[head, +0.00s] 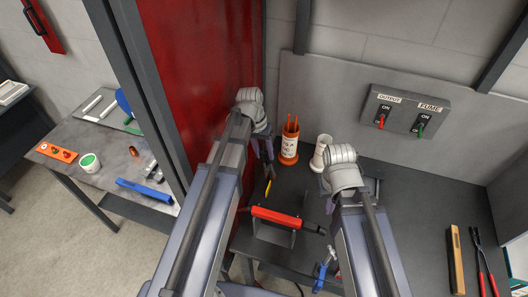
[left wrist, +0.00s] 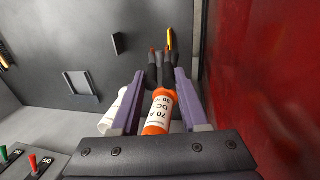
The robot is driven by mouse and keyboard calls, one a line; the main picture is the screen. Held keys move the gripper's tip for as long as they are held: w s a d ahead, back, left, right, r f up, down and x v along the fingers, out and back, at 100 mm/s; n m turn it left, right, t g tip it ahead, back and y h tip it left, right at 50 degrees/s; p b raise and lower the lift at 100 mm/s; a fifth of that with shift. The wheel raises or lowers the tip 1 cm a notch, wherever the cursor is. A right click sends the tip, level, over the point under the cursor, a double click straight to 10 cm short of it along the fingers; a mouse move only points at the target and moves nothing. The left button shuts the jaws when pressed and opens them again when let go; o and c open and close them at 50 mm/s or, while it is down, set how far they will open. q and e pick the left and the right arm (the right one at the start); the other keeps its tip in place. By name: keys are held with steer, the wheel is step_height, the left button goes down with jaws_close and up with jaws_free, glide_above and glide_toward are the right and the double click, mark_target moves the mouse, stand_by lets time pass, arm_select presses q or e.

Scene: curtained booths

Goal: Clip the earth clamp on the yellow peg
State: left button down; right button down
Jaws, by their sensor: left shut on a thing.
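My left gripper (head: 264,147) is shut on the dark earth clamp (head: 268,168), whose jaws point away from it. In the left wrist view, the clamp (left wrist: 152,75) sits between the purple fingers of the left gripper (left wrist: 157,80), and its two copper-coloured tips are a little apart. The thin yellow peg (head: 268,187) is just beyond the clamp's tips. In the left wrist view, the peg (left wrist: 169,38) lines up with the right-hand tip; I cannot tell whether they touch. My right gripper (head: 329,205) is above the bench, partly hidden by its wrist; its opening is unclear.
An orange rod canister (head: 289,150) and a white cup (head: 321,152) stand behind the grippers. A red-handled tool (head: 276,217) rests on a stand in front. A red curtain (head: 205,75) is close on the left. The bench (head: 400,220) has free room at right.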

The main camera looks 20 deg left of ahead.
arm_select(q)
steer(key=shift+f+b, duration=4.7)
steer(key=shift+f, duration=0.1)
